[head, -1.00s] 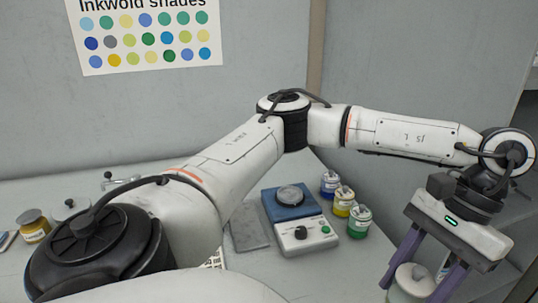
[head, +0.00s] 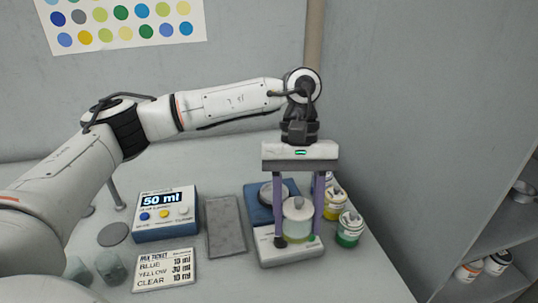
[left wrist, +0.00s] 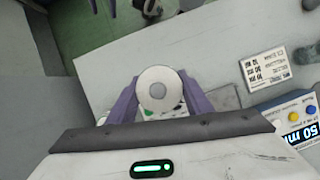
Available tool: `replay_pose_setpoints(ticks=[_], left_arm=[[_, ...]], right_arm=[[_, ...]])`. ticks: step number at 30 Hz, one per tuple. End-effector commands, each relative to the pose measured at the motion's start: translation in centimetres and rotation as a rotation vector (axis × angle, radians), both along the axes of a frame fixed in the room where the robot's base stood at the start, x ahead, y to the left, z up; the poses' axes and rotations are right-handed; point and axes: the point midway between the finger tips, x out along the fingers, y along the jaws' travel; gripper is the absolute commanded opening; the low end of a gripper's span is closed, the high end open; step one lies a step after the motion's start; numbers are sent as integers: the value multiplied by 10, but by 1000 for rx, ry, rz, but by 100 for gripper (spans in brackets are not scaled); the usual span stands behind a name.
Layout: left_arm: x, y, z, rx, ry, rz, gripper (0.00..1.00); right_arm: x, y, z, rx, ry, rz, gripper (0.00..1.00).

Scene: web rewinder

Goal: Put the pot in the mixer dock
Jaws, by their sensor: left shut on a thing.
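My left gripper (head: 297,238) is shut on the pot, with a purple finger on either side. In the left wrist view the pot (left wrist: 158,76) shows from above, between the fingers. The mixer dock (head: 257,208) has a blue back part, a round grey plate and a white front with a knob. The pot appears in front of the dock and hides part of it; I cannot tell its height above it. My right gripper is out of view.
Lidded paint jars, one green (head: 349,230), stand close right of the dock. A grey slab (head: 226,227) lies to its left, with a 50 ml display unit (head: 165,214) and a mix ticket (head: 164,270) beyond. Shelves (head: 478,245) stand at the right.

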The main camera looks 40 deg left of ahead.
Motion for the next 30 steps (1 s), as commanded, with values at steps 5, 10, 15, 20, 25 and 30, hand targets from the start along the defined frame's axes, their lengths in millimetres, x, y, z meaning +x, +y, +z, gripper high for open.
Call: replay_pose_setpoints(ticks=[5,10,15,20,25,30], left_arm=[[28,13,-5,-3,3,468,22],[53,26,-7,-1,0,875,22],[74,43,-8,-1,-1,1255,22],[92,62,-7,-1,-3,1594,22],[110,85,-6,-1,-2,1952,22],[124,112,-4,-1,-1,2292,22]], right_arm=[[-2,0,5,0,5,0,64],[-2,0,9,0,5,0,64],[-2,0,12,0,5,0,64],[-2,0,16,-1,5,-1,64],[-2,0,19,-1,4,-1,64],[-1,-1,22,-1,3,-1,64]])
